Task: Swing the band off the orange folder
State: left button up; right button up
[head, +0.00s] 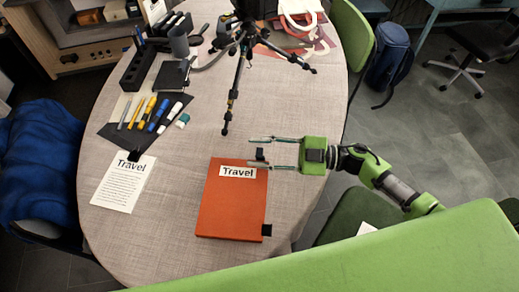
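The orange folder (232,207) lies flat on the table, with a white "Travel" label (238,171) at its top. A small black piece (260,154) shows just beyond the folder's top right edge, and another black piece (267,230) sits at its lower right corner. These may be parts of the band; no strap between them can be made out. My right gripper (249,151) reaches in from the right with its fingers spread, over the folder's top right corner. The upper black piece appears between the fingers; contact cannot be told. My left gripper is not in view.
A black tripod (240,62) stands on the table beyond the folder, one leg reaching toward it. A "Travel" sheet (123,183), a dark mat with several pens (150,114) and a black organizer (138,67) are at left. The table between sheet and folder is clear.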

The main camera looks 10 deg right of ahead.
jog(key=c, duration=0.8)
jog(key=shift+w+r, duration=0.1)
jog(key=shift+w+d+r+m+p, duration=0.25)
jog(key=shift+w+m+p, duration=0.25)
jog(key=shift+m, duration=0.2)
jog(key=shift+w+d+r+m+p, duration=0.15)
jog(key=shift+w+m+p, duration=0.35)
jog(key=shift+m, duration=0.3)
jog(key=w+m, duration=0.1)
jog(key=m, duration=0.2)
jog(key=w+d+f+m, duration=0.1)
jog(key=w+m, duration=0.1)
jog(key=m, duration=0.1)
jog(key=w+m, duration=0.1)
jog(key=m, duration=0.2)
jog(key=shift+w+d+f+p, duration=0.15)
jog(key=shift+w+p, duration=0.15)
jog(key=shift+p, duration=0.1)
jog(key=shift+w+d+f+m+b, duration=0.2)
jog(key=shift+w+f+m+b, duration=0.3)
jog(key=shift+m, duration=0.5)
jog(key=shift+w+d+f+m+b, duration=0.3)
jog(key=shift+w+m, duration=0.25)
jog(key=shift+m, duration=0.45)
